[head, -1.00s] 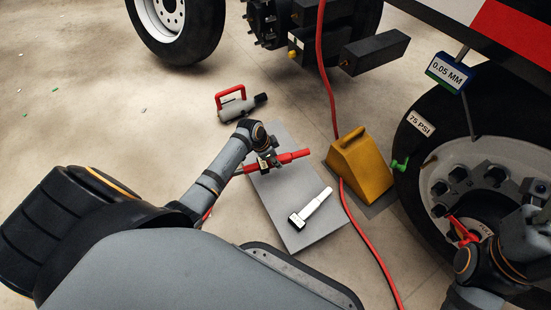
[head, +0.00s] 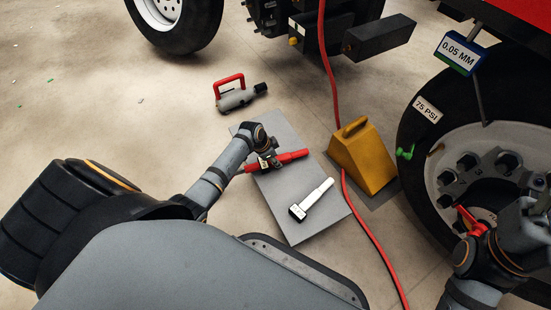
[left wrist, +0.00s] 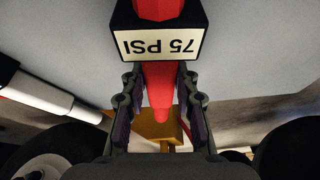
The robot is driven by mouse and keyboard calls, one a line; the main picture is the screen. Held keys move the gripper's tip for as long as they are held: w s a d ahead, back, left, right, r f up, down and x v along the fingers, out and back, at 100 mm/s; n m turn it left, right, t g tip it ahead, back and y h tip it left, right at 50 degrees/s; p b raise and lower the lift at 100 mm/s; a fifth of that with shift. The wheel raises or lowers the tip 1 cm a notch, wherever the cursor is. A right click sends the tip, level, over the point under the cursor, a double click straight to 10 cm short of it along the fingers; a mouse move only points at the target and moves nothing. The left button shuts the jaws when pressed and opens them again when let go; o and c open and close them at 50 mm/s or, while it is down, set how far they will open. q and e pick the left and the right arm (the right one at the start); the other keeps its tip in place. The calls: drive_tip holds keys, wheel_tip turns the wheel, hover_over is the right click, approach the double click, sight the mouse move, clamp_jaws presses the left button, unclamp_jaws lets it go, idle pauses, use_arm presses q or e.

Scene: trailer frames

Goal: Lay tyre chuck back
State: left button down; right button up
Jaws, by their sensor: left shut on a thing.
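The red tyre chuck (head: 292,156) is in my left gripper (head: 268,163), over the upper part of a grey board (head: 270,205) on the floor. In the left wrist view, the fingers of this gripper (left wrist: 160,85) stand on both sides of the chuck's red body (left wrist: 158,82), behind a black block with a 75 PSI label (left wrist: 158,43). Whether the chuck touches the board is unclear. My right gripper (head: 470,222) is at the wheel at the lower right, beside a red part; its fingers are not clear.
A white-handled tool with a black head (head: 311,200) lies on the board. A yellow wheel chock (head: 362,155) stands right of it, with a red hose (head: 375,240) running past. A grey tool with a red handle (head: 237,97) lies behind. The large wheel (head: 425,170) blocks the right.

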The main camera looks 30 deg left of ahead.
use_arm(q)
drive_tip(key=shift+f+b, duration=0.3)
drive_tip(key=shift+f, duration=0.15)
drive_tip(key=c, duration=0.9)
unclamp_jaws()
drive_tip(key=shift+c, duration=0.2)
drive_tip(key=v, duration=1.2)
